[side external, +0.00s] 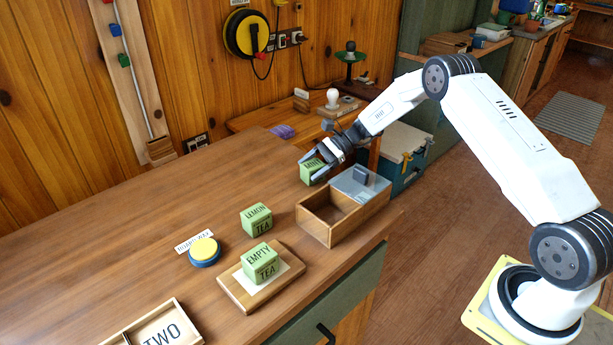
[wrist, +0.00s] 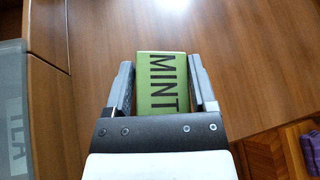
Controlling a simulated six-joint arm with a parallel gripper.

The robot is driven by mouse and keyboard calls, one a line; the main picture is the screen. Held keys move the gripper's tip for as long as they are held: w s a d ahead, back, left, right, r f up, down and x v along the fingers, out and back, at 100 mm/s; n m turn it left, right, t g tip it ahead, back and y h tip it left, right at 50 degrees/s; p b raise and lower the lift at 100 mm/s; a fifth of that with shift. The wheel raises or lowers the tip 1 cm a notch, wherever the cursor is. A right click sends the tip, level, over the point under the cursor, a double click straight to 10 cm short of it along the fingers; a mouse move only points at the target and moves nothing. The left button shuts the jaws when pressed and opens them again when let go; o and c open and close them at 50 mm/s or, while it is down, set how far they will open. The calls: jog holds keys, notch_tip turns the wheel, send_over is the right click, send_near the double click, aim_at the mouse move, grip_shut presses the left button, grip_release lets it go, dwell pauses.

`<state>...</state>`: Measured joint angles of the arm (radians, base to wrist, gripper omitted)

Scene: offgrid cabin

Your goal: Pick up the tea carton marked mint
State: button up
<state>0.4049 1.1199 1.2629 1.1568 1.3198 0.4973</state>
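The mint tea carton (side external: 311,172) is a green block near the back right of the wooden counter. In the wrist view its face marked MINT (wrist: 162,85) shows between my two fingers. My gripper (side external: 312,166) has a finger along each side of it, with next to no gap at the fingertips (wrist: 162,65), and looks shut on it. I cannot tell whether its underside touches the counter. A green carton marked LEMON TEA (side external: 257,220) stands nearer the front. Another, marked EMPTY TEA (side external: 261,264), stands on a wooden board (side external: 236,288).
A wooden box (side external: 318,228) with a partly clear lid (side external: 362,184) stands just in front of my gripper. A yellow-and-blue round tin (side external: 204,251) and a tray marked TWO (side external: 176,316) are at the front left. The back left of the counter (side external: 130,225) is clear.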

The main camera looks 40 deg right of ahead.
aim_at(313, 165)
jog(key=shift+c, duration=0.4)
jog(key=shift+r, duration=0.15)
jog(key=shift+c, duration=0.8)
jog(key=shift+r, duration=0.5)
grip_shut()
notch_tip(313, 165, up, 2)
jog(key=shift+r, duration=0.1)
jog(key=s+a+r, duration=0.1)
jog(key=s+r, duration=0.8)
jog(key=s, duration=0.5)
jog(key=shift+a+r, duration=0.2)
jog(key=shift+r, duration=0.05)
